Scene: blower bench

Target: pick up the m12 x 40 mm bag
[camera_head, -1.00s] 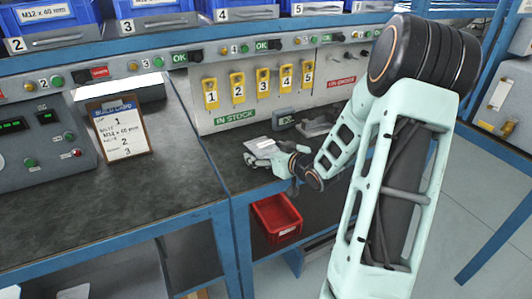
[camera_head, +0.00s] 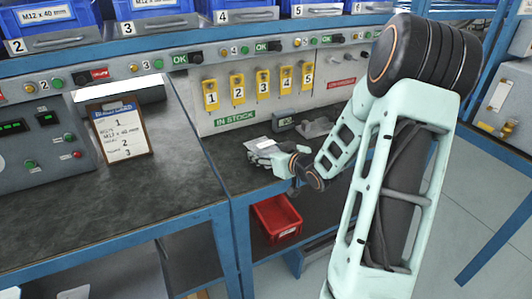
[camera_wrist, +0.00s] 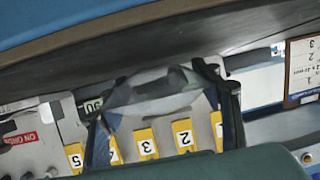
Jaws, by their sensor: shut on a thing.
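My gripper (camera_head: 260,150) is at the far edge of the bench, below the yellow number tags, in the head view. It is shut on a pale, partly clear bag (camera_head: 262,143). In the wrist view the bag (camera_wrist: 150,108) lies between the two dark fingers of my gripper (camera_wrist: 160,92). Its print cannot be read, so its size cannot be told. In the head view a blue bin (camera_head: 45,12) at the upper left carries a label reading M12 x 40 mm.
A clipboard card (camera_head: 122,132) naming M12 x 40 mm stands on the left bench (camera_head: 110,200). Numbered yellow tags (camera_head: 263,81) hang on the panel above an IN STOCK sign (camera_head: 235,118). A red bin (camera_head: 277,217) is below the bench top. The left bench top is largely clear.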

